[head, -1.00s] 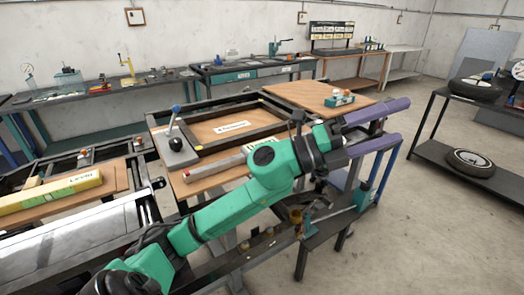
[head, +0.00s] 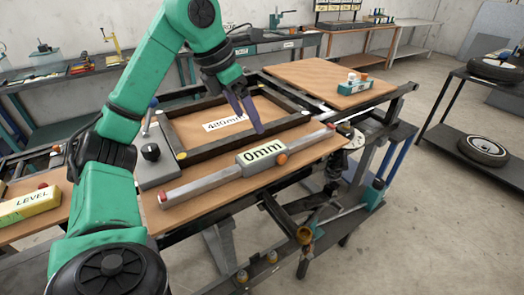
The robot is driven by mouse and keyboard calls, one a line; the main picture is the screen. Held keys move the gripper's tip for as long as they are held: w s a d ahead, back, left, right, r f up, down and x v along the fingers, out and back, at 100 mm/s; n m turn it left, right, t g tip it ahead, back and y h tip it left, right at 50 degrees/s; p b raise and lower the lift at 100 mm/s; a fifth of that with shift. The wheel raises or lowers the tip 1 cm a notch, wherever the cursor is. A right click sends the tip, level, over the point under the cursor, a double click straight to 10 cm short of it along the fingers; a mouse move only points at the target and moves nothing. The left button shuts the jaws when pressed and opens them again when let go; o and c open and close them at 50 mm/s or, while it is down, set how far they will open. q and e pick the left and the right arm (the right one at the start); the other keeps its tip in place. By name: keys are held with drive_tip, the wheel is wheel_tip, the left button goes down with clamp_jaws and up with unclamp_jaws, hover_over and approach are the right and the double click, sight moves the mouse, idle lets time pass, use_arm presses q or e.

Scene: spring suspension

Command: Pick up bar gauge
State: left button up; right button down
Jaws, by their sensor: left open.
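The bar gauge (head: 205,184) is a long grey bar with a label reading "0mm", an orange knob and red ends. It lies slantwise on the front of the wooden bench top. My left gripper (head: 250,125) hangs down from the green arm with its purple fingers above the dark frame, behind the bar gauge and apart from it. It is open and holds nothing. My right gripper is not in view.
A dark rectangular frame (head: 215,147) with a "480mm" label lies behind the bar gauge. A grey box with a black knob (head: 151,153) stands at its left. A yellow level (head: 30,202) lies far left. A small teal block (head: 355,84) sits on the back board.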

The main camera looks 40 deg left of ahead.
sight(264, 150)
use_arm(q)
drive_tip(key=d+f, duration=0.1)
drive_tip(key=s+d+f, duration=0.1)
drive_tip(key=d+f, duration=0.1)
drive_tip(key=shift+s+d+b, duration=0.15)
drive_tip(key=shift+d+b, duration=0.05)
drive_tip(key=shift+b, duration=0.15)
drive_tip(key=shift+w+d+f, duration=0.2)
drive_tip(key=shift+f, duration=0.4)
drive_tip(key=w+f, duration=0.1)
drive_tip(key=w+a+f, duration=0.1)
drive_tip(key=f, duration=0.1)
drive_tip(key=shift+w+a, duration=0.1)
drive_tip(key=x, duration=0.3)
drive_tip(key=shift+f, duration=0.1)
drive_tip(key=shift+d, duration=0.25)
drive_tip(key=shift+a, duration=0.15)
drive_tip(key=c, duration=1.5)
clamp_jaws()
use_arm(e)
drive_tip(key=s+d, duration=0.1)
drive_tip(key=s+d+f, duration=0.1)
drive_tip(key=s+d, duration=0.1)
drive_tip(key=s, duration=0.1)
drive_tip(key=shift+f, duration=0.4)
